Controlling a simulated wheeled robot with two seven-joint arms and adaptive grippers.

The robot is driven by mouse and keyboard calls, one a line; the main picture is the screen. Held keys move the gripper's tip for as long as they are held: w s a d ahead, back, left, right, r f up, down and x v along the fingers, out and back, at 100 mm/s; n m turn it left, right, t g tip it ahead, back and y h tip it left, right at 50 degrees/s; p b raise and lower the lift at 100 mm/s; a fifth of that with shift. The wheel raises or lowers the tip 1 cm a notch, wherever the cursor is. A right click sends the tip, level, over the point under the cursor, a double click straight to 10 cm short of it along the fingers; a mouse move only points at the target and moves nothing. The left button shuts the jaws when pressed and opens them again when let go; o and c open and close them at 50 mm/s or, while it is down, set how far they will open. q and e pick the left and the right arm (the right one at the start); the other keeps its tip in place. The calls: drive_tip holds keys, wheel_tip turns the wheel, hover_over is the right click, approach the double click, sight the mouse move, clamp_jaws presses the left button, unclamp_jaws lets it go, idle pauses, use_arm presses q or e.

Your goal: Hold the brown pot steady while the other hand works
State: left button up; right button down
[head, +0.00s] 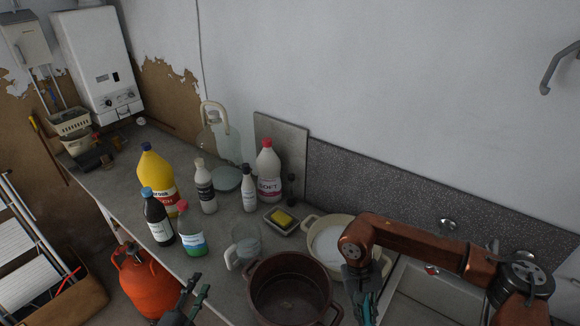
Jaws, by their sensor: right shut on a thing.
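The brown pot (290,302) stands on the counter at the bottom centre, open at the top, its near side cut off by the picture edge. Its inside looks empty. My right gripper (365,308) comes down at the pot's right side, beside its right handle. It is shut on the pot, though its fingertips and the exact contact are hard to make out near the bottom edge. My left gripper (196,289) is at the bottom edge, left of the pot and apart from it. Its fingers are spread with nothing between them.
A cream pot (312,219) stands behind the brown pot, partly hidden by my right arm. A clear jug (246,240) stands just behind left. Several bottles, a yellow sponge (281,217) in a dish and a glass demijohn (219,145) fill the counter behind. The sink (412,295) lies right.

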sight(250, 266)
use_arm(q)
drive_tip(key=s+d+r+m+h, duration=0.1)
drive_tip(key=s+d+m+h, duration=0.15)
drive_tip(key=d, duration=0.95)
drive_tip(key=shift+y, duration=0.25)
drive_tip(key=x, duration=1.1)
drive_tip(key=shift+d, duration=0.25)
drive_tip(key=shift+c, duration=0.4)
drive_tip(key=shift+m, duration=0.25)
clamp_jaws()
